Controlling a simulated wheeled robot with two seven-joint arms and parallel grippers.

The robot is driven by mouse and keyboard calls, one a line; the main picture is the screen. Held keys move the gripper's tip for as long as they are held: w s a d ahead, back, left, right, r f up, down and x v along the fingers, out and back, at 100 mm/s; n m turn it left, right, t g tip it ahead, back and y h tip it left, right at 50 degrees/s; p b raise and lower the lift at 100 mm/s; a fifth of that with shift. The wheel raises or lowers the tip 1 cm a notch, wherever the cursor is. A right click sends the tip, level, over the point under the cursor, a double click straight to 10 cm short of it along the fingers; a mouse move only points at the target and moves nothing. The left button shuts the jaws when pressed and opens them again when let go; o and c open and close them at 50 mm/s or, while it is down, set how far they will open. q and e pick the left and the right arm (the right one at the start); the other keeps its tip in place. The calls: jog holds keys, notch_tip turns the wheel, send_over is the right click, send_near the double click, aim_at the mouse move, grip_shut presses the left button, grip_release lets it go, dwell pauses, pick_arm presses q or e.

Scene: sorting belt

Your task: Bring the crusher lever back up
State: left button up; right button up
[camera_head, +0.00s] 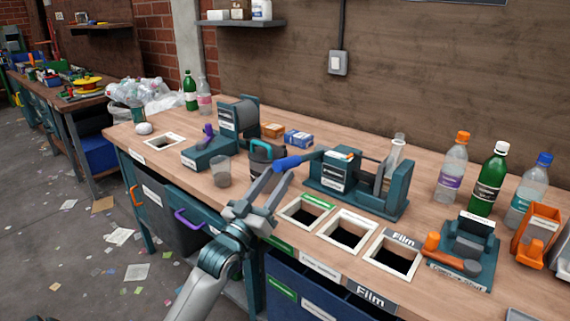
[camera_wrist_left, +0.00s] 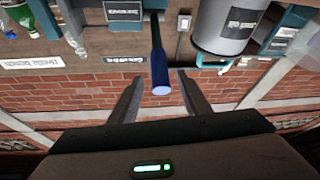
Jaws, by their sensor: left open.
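The crusher (camera_head: 338,172) is a teal bench device with a dark block and a pale bottle-like item (camera_head: 396,150) near its upright plate. Its lever has a blue grip (camera_head: 288,163) and sticks out to the left, about level and slightly lowered at the tip. My left gripper (camera_head: 279,177) is open just in front of and below the blue grip. In the left wrist view the blue grip (camera_wrist_left: 160,73) shows between the spread fingers; I cannot tell whether they touch it. My right gripper is not in view.
A dark canister with a teal handle (camera_head: 262,152) stands close left of the lever. A clear cup (camera_head: 221,171) is near the bench front. Framed openings (camera_head: 348,231) lie in front of the crusher. Several bottles (camera_head: 490,180) stand at the right.

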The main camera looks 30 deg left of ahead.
aim_at(285, 165)
pick_arm(q)
jog(key=x, duration=0.3)
jog(key=shift+w+r, duration=0.15)
jog(key=shift+w, duration=0.2)
jog(key=shift+w+r, duration=0.25)
jog(key=shift+w, duration=0.4)
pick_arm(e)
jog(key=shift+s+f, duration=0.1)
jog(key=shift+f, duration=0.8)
pick_arm(q)
grip_shut()
